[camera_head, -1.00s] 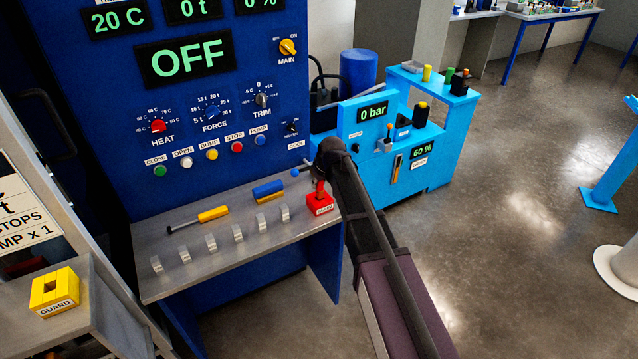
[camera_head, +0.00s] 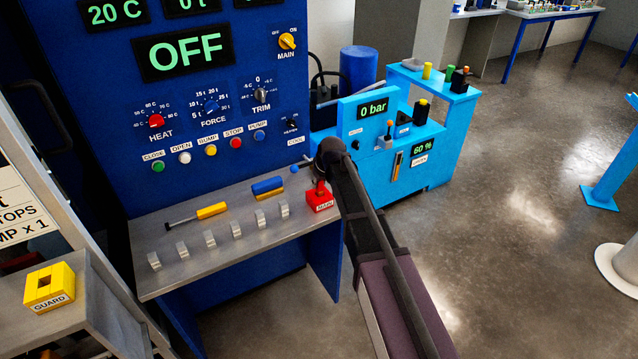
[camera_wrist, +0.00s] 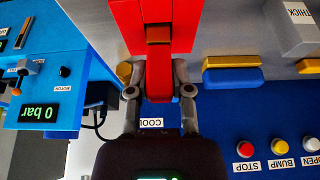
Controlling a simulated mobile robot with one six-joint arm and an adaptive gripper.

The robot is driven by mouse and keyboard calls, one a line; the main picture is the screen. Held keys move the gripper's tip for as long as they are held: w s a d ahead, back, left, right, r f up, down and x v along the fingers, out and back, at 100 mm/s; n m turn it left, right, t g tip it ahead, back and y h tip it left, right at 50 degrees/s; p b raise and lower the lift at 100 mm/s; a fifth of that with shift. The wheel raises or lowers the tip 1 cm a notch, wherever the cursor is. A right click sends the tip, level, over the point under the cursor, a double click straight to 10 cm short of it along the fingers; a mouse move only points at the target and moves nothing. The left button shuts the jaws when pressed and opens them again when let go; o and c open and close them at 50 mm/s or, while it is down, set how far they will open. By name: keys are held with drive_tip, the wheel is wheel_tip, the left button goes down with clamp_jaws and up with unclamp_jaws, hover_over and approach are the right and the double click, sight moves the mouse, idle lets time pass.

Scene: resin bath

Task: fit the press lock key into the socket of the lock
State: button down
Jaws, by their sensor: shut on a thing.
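My gripper (camera_wrist: 159,78) is shut on a red key (camera_wrist: 159,90), one grey finger on each side of it. In the head view my gripper (camera_head: 318,178) is partly hidden by my arm.
The shelf (camera_head: 180,270) also holds a yellow-handled tool (camera_head: 210,211), a blue and yellow block (camera_head: 267,187) and several grey pieces. The blue control panel (camera_head: 100,100) rises behind. A yellow GUARD block (camera_head: 62,281) is at left. A light-blue pump unit (camera_head: 372,150) stands right.

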drive_tip(key=shift+f, duration=0.3)
drive_tip(key=shift+c, duration=2.2)
unclamp_jaws()
drive_tip(key=shift+r, duration=0.2)
